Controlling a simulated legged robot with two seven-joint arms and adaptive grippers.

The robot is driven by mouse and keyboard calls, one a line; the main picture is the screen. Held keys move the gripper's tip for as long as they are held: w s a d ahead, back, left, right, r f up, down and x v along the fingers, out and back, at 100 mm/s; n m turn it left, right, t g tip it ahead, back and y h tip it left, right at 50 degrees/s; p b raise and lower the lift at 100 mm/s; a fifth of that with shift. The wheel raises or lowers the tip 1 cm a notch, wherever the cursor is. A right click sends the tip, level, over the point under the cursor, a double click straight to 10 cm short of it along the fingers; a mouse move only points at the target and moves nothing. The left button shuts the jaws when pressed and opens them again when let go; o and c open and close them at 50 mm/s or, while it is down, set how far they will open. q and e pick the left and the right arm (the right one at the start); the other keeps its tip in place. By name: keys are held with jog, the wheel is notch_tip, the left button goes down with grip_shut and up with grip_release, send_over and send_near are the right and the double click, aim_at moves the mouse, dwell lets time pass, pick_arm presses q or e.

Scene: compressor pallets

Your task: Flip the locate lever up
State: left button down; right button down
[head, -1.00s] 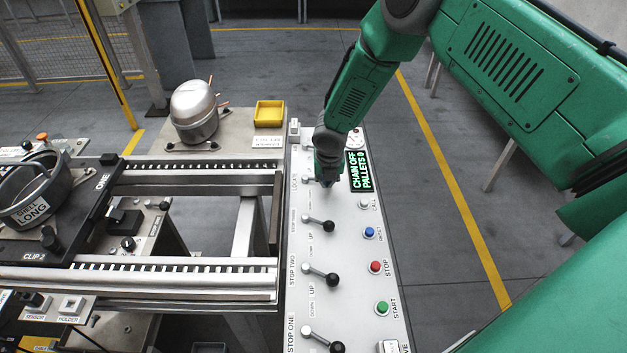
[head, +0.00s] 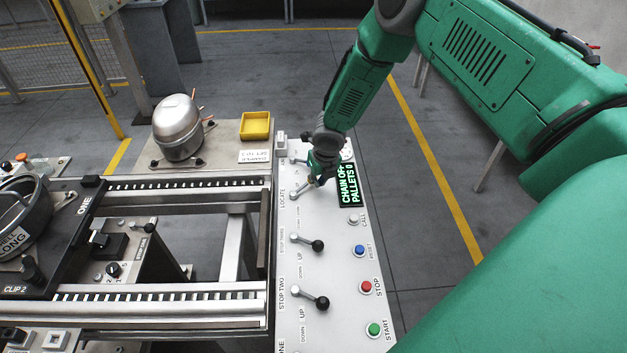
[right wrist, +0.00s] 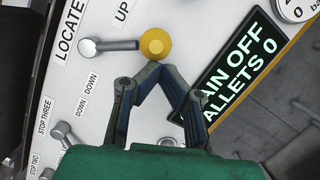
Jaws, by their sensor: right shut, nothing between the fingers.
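The locate lever is a metal rod with a pivot (head: 295,194) on the white control panel, beside the LOCATE label. In the right wrist view its yellow knob (right wrist: 155,43) is fully visible, and the rod points right, angled toward the UP label's side. In the head view the rod slopes up to the right and its knob is mostly hidden by my right gripper (head: 316,180). In the right wrist view the right gripper (right wrist: 153,69) is shut and empty, its tips just below the knob, touching or nearly so. My left gripper is not in view.
The other levers, such as stop three (head: 317,246) and stop two (head: 322,304), slope down to the right. A display (head: 349,185) reads CHAIN OFF, PALLETS 0. Call, reset, stop (head: 366,287) and start buttons line the panel's right side. A conveyor (head: 190,290) lies left.

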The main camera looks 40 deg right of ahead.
jog(key=shift+w+d+f, duration=0.2)
jog(key=shift+d, duration=0.6)
jog(key=shift+w+a+r, duration=0.1)
jog(key=shift+a+r, duration=0.1)
jog(key=shift+a, duration=0.4)
jog(key=shift+r, duration=0.2)
jog(key=v, duration=1.1)
jog(key=shift+s+d, duration=0.2)
jog(key=shift+d, duration=0.3)
jog(key=shift+a+r, duration=0.15)
jog(key=shift+a, duration=0.15)
